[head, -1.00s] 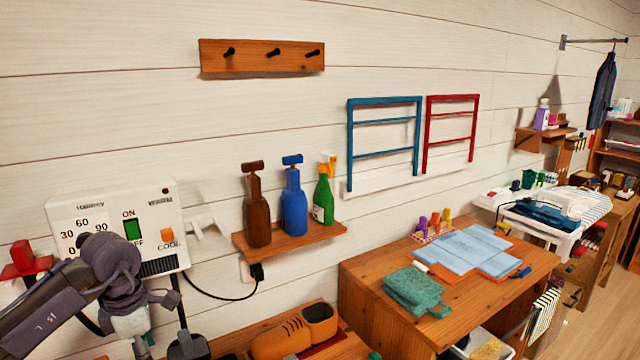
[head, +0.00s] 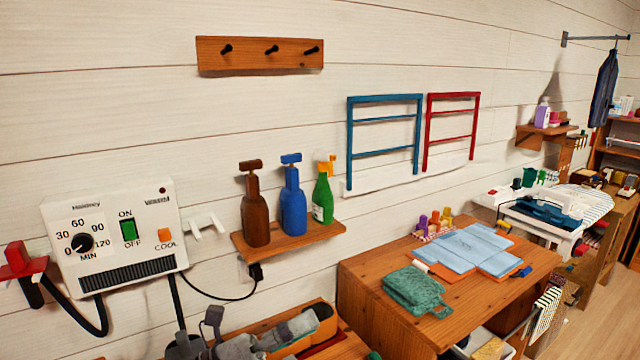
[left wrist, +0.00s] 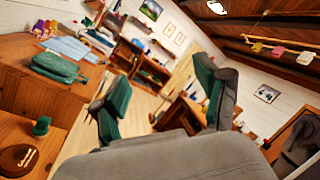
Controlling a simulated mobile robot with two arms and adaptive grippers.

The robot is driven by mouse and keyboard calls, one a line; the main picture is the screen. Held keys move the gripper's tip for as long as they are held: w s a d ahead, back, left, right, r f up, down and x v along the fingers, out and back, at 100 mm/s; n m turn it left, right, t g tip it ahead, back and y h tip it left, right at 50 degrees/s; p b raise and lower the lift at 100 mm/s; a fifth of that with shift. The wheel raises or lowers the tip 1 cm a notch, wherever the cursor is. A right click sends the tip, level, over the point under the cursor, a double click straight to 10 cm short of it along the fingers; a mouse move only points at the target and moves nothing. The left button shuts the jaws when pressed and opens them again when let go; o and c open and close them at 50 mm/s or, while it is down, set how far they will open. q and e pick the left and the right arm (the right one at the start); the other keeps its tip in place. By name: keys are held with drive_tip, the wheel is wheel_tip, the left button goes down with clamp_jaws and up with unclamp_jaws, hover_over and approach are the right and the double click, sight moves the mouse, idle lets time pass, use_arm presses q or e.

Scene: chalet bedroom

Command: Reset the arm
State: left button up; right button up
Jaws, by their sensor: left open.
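My left gripper (head: 285,332) shows low in the head view, in front of the orange-brown slotted holder on the low wooden surface, and covers part of it. In the left wrist view its two grey fingers with green pads stand wide apart, and the space between them (left wrist: 158,80) is empty. The left gripper is open and holds nothing. My right gripper is in neither view.
A wall dryer unit (head: 115,238) with a dial hangs at the left. A small shelf (head: 290,242) holds three bottles. A wooden desk (head: 375,312) carries a teal folded cloth (head: 418,288) and light-blue sheets (head: 470,248). Open floor (left wrist: 150,130) shows beyond my fingers.

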use_arm(q)
drive_tip(key=w+a+f+n+t+y, duration=0.1)
drive_tip(key=a+n+t+y, duration=0.45)
drive_tip(key=n, duration=0.45)
drive_tip(key=w+a+f+n+t+y, duration=0.2)
drive_tip(key=a+n+t+y, duration=0.35)
drive_tip(key=n, duration=0.55)
drive_tip(key=s+a+f+n+g+y, duration=0.3)
drive_tip(key=a+f+n+y, duration=0.15)
drive_tip(key=f+n, duration=0.2)
drive_tip(key=s+a+f+n+g+y, duration=0.25)
drive_tip(key=f+n+y, duration=0.25)
drive_tip(key=f, duration=0.3)
drive_tip(key=s+f+n+g+h, duration=0.1)
drive_tip(key=s+f+g, duration=0.3)
drive_tip(key=s, duration=0.3)
drive_tip(key=s+f+n+g, duration=0.2)
drive_tip(key=s+f+g, duration=0.15)
drive_tip(key=s, duration=0.35)
drive_tip(key=s+f+n+g+h, duration=0.1)
drive_tip(key=s+f+g, duration=0.25)
drive_tip(key=s, duration=0.35)
wheel_tip(320, 180, down, 26)
drive_tip(key=s+a+f+g, duration=0.2)
drive_tip(key=s+a+f, duration=0.1)
drive_tip(key=s+f, duration=1.4)
drive_tip(key=shift+s+f, duration=0.15)
drive_tip(key=shift+s, duration=0.3)
drive_tip(key=shift+y, duration=0.25)
